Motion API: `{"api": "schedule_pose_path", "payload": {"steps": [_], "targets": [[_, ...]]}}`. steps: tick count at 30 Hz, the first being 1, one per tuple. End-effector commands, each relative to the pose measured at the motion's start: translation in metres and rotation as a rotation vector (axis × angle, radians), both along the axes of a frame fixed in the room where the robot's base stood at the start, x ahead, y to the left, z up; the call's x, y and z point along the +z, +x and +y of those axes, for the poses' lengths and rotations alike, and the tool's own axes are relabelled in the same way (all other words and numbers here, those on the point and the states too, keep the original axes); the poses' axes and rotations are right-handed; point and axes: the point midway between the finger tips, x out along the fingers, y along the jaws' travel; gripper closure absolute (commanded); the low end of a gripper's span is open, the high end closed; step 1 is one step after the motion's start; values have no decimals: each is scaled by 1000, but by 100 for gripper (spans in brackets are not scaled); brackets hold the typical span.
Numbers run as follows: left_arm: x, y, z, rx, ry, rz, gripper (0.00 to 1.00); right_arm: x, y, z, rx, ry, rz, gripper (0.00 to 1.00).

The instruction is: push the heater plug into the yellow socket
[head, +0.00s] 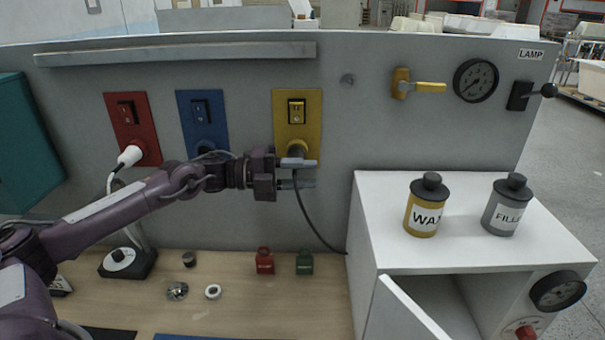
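The yellow socket panel (312,112) is on the grey upright board, with a black switch at its top. A dark round shape, socket or plug, shows low on it, partly hidden by my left gripper. My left gripper (298,173) is just below and in front of that shape. Its two fingers point right, one above the other, with a gap between them. A black cable (312,223) comes out at the fingers and runs down to the white cabinet. The plug body is mostly hidden, so its grip and seating are unclear. My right gripper is out of view.
A red panel (148,132) holds a white plug (130,156); a blue panel (217,112) is beside it. The white cabinet (372,218) at right carries a yellow can (413,222) and a grey can (494,222).

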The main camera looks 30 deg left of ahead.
Motion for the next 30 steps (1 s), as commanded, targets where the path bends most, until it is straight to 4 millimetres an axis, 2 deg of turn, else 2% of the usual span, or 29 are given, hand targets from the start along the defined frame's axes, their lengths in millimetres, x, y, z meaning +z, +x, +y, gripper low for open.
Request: {"api": "schedule_pose_path", "payload": {"steps": [5,13,23,30], "targets": [[-2,-1,2,0,0,4,68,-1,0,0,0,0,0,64],[-6,-13,22,0,5,7,68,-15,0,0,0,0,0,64],[-3,-26,42,-1,2,7,68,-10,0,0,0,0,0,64],[2,-34,57,2,-2,5,68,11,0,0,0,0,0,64]]}}
